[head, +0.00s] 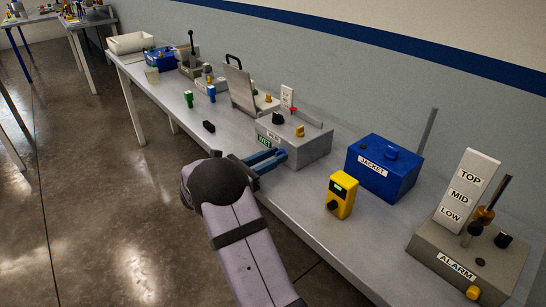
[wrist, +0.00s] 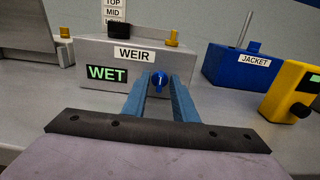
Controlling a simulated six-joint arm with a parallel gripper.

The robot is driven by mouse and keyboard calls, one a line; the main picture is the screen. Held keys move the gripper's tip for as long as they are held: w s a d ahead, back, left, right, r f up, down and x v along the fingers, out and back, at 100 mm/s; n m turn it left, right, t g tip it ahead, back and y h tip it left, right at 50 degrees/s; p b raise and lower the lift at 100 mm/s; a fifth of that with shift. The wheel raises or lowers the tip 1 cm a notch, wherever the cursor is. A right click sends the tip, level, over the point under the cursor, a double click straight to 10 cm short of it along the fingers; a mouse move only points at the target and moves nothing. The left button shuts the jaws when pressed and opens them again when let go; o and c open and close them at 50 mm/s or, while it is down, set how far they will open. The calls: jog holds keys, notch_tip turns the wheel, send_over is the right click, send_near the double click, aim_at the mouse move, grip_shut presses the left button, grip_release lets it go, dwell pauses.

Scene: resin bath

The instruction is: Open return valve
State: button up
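A grey box labelled WEIR (wrist: 205,62) has a small blue knob with a white mark (wrist: 158,78) low on its front. No label naming the return valve is readable, so I cannot tell for sure that this knob is it. My gripper (wrist: 159,84) is open, with its two blue fingers on either side of the knob and a small gap showing. In the head view my gripper (head: 272,160) is at the front of the grey box (head: 310,150), and the knob is hidden there. A green WET display (wrist: 107,73) is lit left of the knob.
A blue JACKET box (head: 378,172), a yellow handheld unit (head: 341,196) and a grey ALARM box (head: 480,252) stand to the right on the bench. A tilted grey panel (head: 240,90) and small green and blue pieces are to the left. The front bench strip is mostly clear.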

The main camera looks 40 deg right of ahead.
grip_shut()
